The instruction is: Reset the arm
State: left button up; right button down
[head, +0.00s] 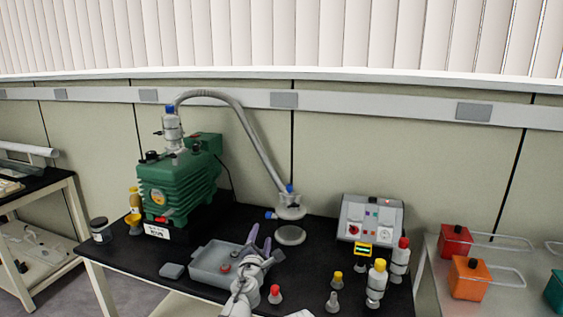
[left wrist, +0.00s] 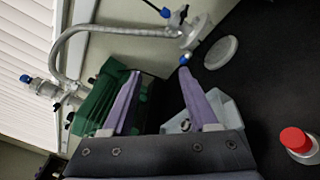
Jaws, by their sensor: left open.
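My left gripper (head: 261,238) reaches over the front middle of the black table. Its two purple fingers are spread apart with nothing between them, and they also show in the left wrist view (left wrist: 158,82). The fingers are above and beside the right end of a grey tray (head: 205,264), which holds small red-capped items. The arm behind the gripper hides part of the tray and the table. My right gripper does not show in either view.
A green pump (head: 180,182) stands at the back left, with a hose (head: 245,122) running to a glass fitting (head: 290,207). A round grey disc (head: 290,235) lies below it. Capped bottles (head: 376,284) and a grey control box (head: 370,217) stand at right. Orange and red containers (head: 470,279) are on a side table.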

pick_arm(q)
jog(key=s+a+f+n+g+y+p, duration=0.25)
jog(key=s+n+g, duration=0.2)
jog(key=n, duration=0.85)
jog(key=s+a+f+n+g+y+p, duration=0.2)
jog(key=s+a+f+n+g+y, duration=0.3)
jog(key=n, duration=0.8)
jog(key=s+d+f+n+g+h+p, duration=0.2)
jog(key=s+d+n+g, duration=0.1)
jog(key=s+n, duration=0.5)
jog(key=s+d+f+n+g+h+p, duration=0.2)
jog(key=s+n, duration=0.7)
jog(key=s, duration=0.5)
jog(key=d+f+g, duration=0.1)
jog(key=d+g, duration=0.1)
jog(key=g, duration=0.1)
jog(key=shift+s+d+n+h, duration=0.2)
jog(key=shift+d+n+h, duration=0.1)
jog(key=shift+h, duration=0.05)
jog(key=shift+f+g, duration=0.1)
jog(key=shift+g, duration=0.15)
jog(key=shift+c, duration=0.7)
jog(key=shift+w, duration=0.1)
